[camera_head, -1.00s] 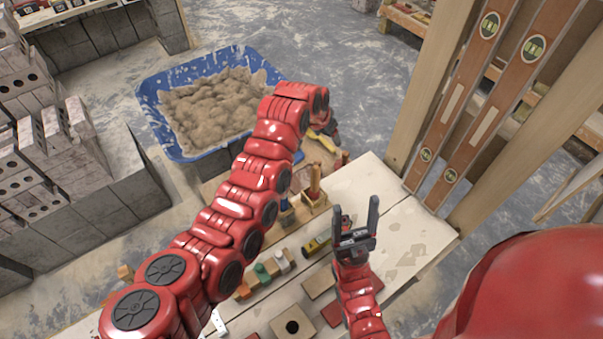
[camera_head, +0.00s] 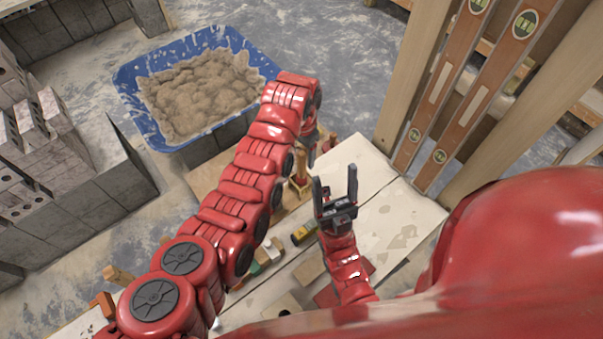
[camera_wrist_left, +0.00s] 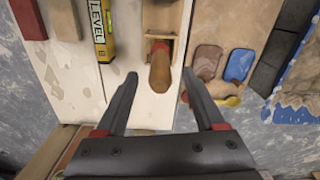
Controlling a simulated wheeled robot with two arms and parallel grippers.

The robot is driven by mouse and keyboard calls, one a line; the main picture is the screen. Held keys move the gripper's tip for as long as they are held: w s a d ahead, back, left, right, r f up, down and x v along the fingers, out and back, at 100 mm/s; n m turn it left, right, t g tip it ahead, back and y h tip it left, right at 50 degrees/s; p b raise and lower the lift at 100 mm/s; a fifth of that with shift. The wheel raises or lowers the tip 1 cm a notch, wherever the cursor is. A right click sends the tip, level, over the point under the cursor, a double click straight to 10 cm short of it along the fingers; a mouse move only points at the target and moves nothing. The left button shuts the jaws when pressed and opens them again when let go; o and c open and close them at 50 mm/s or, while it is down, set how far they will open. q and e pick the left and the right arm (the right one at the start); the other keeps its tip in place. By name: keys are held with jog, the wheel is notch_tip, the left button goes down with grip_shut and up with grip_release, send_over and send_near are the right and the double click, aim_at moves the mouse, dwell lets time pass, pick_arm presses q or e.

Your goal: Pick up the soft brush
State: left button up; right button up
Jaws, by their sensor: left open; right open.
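A wooden handle with a reddish collar (camera_wrist_left: 159,72) stands in a small wooden holder (camera_wrist_left: 177,17) in the left wrist view. Whether it belongs to the soft brush I cannot tell, as no bristles show. My left gripper (camera_wrist_left: 160,77) is open, with its fingers either side of the handle's near end and not visibly touching it. In the head view, my left arm partly hides the wooden holder (camera_head: 300,186). My right gripper (camera_head: 336,190) is open and empty above the pale bench, just right of the holder.
A yellow level (camera_wrist_left: 101,30) lies left of the holder. Blue (camera_wrist_left: 239,65) and reddish (camera_wrist_left: 207,61) pads lie to the right, near a yellow-tipped tool (camera_wrist_left: 229,100). A blue tub (camera_head: 125,78) of mortar stands beyond. Long levels (camera_head: 440,90) lean on posts at right.

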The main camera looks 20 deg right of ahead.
aim_at(302, 166)
pick_arm(q)
jog(key=shift+f+p, duration=0.35)
jog(key=shift+f, duration=2.7)
grip_shut()
